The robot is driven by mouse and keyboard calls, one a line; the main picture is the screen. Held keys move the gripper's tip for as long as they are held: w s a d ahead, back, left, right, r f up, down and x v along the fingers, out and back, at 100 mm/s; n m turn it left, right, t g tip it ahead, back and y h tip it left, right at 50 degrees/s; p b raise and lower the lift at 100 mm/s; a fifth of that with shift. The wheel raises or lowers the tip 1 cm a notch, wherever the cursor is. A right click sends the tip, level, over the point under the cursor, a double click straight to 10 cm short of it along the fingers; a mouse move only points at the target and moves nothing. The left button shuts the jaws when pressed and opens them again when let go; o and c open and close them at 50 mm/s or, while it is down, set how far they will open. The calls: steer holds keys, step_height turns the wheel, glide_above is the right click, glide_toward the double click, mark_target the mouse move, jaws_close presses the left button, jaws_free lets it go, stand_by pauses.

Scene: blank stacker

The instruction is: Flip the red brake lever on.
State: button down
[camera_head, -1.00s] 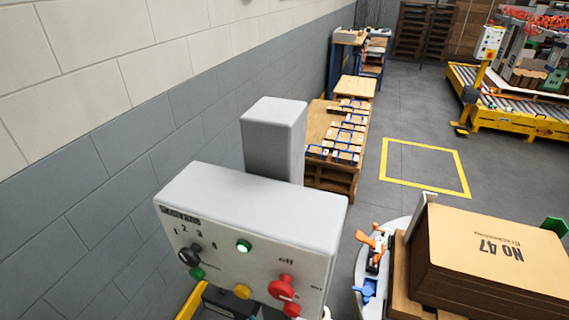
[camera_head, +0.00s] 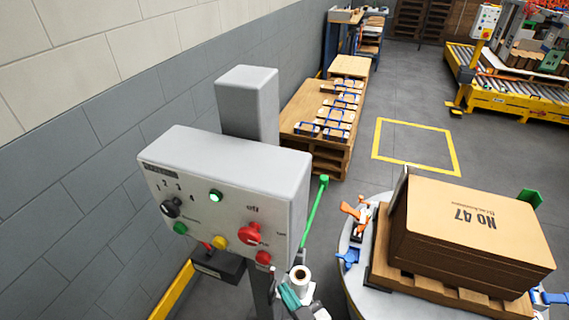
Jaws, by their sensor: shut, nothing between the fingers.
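A grey control box (camera_head: 225,165) on a post carries a red lever-like switch (camera_head: 250,234) on its front, below the word "off". A round red button (camera_head: 263,258) sits below it. I cannot tell for sure which red part is the brake lever.
A black selector knob (camera_head: 171,207) and green and yellow buttons share the panel. A round platform (camera_head: 352,275) bears a pallet with a large carton (camera_head: 470,225) at right. Grey floor lies open behind, with a yellow-marked square (camera_head: 415,146).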

steer(key=s+d+f+m+g+h, duration=0.25)
steer(key=d+h, duration=0.25)
steer(key=d, duration=0.6)
steer(key=s+d+f+m+g+h, duration=0.1)
steer(key=s+d+m+g+h, duration=0.25)
steer(key=d, duration=0.65)
steer(key=s+d+g, duration=0.2)
steer(key=s+g, duration=0.1)
steer(key=s, duration=0.6)
steer(key=s+d+m+g, duration=0.1)
steer(key=s+d+g, duration=0.2)
steer(key=s, duration=0.6)
steer(key=shift+s+d+r+g+b, duration=0.35)
steer(key=shift+s+r+g+b, duration=0.05)
steer(key=shift+g, duration=0.3)
